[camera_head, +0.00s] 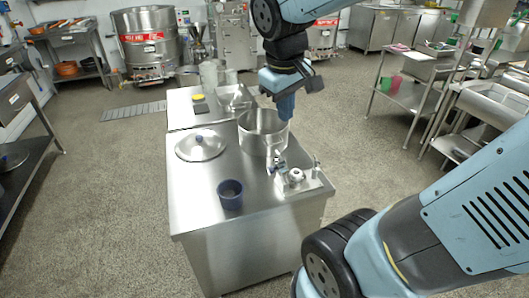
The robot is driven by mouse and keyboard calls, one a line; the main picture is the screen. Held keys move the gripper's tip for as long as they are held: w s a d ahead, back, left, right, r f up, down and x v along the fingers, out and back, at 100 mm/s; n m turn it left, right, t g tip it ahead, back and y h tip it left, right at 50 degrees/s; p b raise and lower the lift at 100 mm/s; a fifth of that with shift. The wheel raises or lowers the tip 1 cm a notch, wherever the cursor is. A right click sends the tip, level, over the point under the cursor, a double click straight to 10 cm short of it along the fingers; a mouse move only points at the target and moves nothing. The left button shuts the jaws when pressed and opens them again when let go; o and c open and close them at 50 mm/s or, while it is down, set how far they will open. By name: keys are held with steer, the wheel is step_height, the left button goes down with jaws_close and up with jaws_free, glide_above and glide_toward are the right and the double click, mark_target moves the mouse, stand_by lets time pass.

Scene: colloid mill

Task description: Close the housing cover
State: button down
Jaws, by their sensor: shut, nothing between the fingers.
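A round steel lid with a blue knob (201,147) lies flat on the steel table at the left. An open steel cylinder (262,134) stands to its right, its top uncovered. I cannot tell for sure which of these parts is the housing cover. A small metal fitting with a pale round knob (294,176) sits on a plate near the table's right edge. My gripper (286,106) is shut and empty, pointing down at the cylinder's right rim in the picture. I cannot tell whether it touches the rim.
A dark blue cup (230,194) stands near the table's front. The steel table (190,200) has bare room around the lid. Racks (415,90) stand at the right.

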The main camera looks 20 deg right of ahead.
steer(key=w+a+f+n+g+h, duration=0.3)
steer(key=w+a+f+n+h, duration=0.2)
steer(key=w+f+n, duration=0.35)
steer(key=n+t+h, duration=0.1)
steer(key=n+h, duration=0.4)
glide_toward(277, 156)
steer(key=shift+n, duration=0.25)
steer(key=x, duration=0.4)
steer(key=shift+s+a+f, duration=0.1)
steer(key=shift+s+f, duration=0.2)
steer(key=shift+f, duration=0.15)
steer(key=shift+d+r, duration=0.15)
steer(key=shift+d, duration=0.6)
steer(key=shift+w+a+r, duration=0.1)
steer(key=shift+w, duration=0.05)
